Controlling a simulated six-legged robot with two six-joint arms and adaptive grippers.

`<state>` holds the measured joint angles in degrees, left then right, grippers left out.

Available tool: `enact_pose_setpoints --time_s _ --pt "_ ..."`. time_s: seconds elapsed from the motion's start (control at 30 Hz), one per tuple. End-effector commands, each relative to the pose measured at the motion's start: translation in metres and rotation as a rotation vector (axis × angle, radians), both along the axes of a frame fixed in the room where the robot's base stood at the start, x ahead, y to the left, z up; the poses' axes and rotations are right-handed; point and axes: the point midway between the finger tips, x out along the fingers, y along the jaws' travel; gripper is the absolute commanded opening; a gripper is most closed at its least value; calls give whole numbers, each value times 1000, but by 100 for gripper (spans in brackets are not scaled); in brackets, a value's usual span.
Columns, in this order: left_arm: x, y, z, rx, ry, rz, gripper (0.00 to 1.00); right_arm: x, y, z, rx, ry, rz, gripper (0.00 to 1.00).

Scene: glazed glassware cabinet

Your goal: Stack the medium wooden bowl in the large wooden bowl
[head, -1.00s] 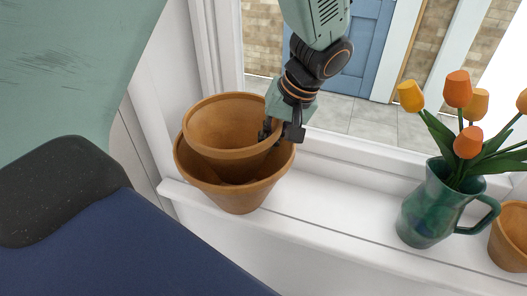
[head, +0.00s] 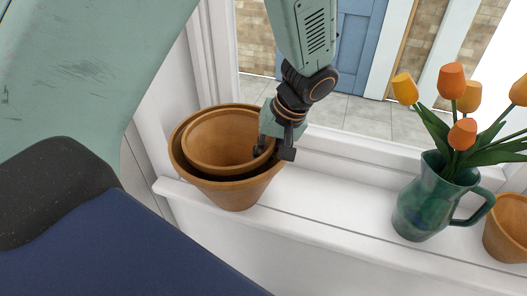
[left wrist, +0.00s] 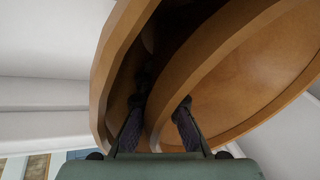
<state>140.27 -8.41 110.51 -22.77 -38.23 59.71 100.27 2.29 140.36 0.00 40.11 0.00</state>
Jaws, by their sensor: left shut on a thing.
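The large wooden bowl (head: 232,194) stands upright on the white sill in the head view. The medium wooden bowl (head: 222,138) is inside it, its rim close to the level of the large bowl's rim. My left gripper (head: 271,154) is shut on the right side of the medium bowl's rim. In the left wrist view, one finger is inside the medium bowl (left wrist: 240,80) and the other is in the gap towards the large bowl's rim (left wrist: 104,75). I cannot tell whether the medium bowl's base touches the large bowl. My right gripper is not in view.
A green jug (head: 432,205) with orange tulips stands to the right on the sill. Another brown pot (head: 508,230) is at the right edge. The sill (head: 325,215) between the bowls and the jug is clear. A window frame (head: 330,150) runs behind.

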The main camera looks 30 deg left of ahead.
Motion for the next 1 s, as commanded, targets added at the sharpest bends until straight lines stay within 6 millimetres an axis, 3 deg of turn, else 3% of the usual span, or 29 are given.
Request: enact_pose_setpoints --time_s 0.27,0.3,0.4,1.0 --pt "0 0 -5 0 0 -1 0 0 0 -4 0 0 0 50" --pt "0 0 -5 0 0 0 9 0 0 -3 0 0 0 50" --pt "0 0 -5 1 -1 0 15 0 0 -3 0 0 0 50" --pt "0 0 -4 1 -1 0 15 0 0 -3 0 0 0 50"
